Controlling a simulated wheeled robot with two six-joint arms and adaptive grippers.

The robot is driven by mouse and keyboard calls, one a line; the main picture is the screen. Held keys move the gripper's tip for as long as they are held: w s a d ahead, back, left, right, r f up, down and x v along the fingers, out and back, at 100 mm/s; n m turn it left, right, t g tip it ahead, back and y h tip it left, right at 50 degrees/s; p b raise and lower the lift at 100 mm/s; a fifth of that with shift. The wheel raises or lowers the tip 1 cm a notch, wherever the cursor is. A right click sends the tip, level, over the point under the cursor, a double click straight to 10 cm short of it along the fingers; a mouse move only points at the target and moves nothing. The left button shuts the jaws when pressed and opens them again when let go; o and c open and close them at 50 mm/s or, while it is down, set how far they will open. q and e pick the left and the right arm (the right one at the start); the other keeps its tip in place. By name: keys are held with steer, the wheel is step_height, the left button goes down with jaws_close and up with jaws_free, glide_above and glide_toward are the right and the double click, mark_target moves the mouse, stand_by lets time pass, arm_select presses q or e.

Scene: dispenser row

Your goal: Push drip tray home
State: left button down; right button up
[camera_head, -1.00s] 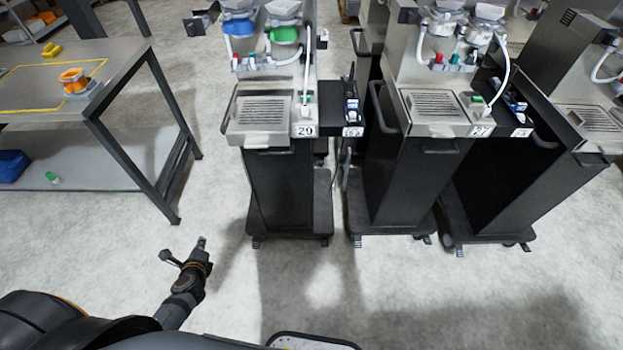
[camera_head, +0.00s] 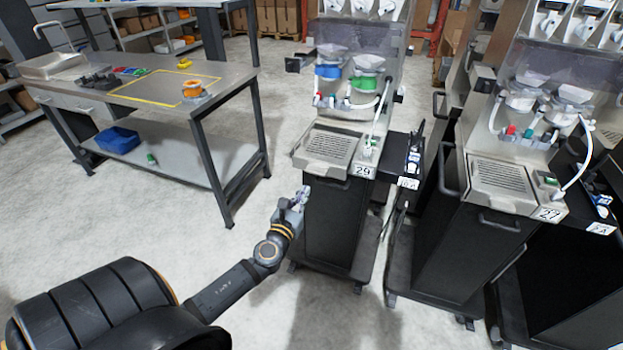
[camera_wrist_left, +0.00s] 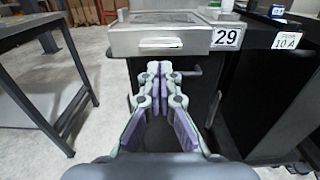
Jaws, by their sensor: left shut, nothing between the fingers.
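The drip tray (camera_head: 328,146) is a silver tray with a slotted grille on top, on the dispenser numbered 29. In the left wrist view its front face (camera_wrist_left: 125,43) with a pale handle shows straight ahead, beside the 29 label. The front seems to stand slightly forward of the label panel. My left gripper (camera_head: 302,192) is shut and empty, in front of and below the tray front; in the wrist view its closed fingertips (camera_wrist_left: 160,66) sit just below the tray's front. I see no clear contact. My right gripper is in neither view.
A black handle bar (camera_wrist_left: 188,72) sits below the tray. Dispenser 27 (camera_head: 505,185) stands to the right, with a dark side shelf (camera_head: 408,150) between. A workbench (camera_head: 140,90) stands at the left. The floor between bench and dispenser is clear.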

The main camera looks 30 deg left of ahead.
mark_target(314, 173)
arm_select(q)
steer(key=x, duration=0.6)
steer(key=shift+w, duration=0.2)
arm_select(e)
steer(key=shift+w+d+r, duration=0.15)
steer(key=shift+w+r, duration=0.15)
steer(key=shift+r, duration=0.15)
arm_select(q)
steer(key=x, duration=0.4)
steer(key=shift+r, duration=0.2)
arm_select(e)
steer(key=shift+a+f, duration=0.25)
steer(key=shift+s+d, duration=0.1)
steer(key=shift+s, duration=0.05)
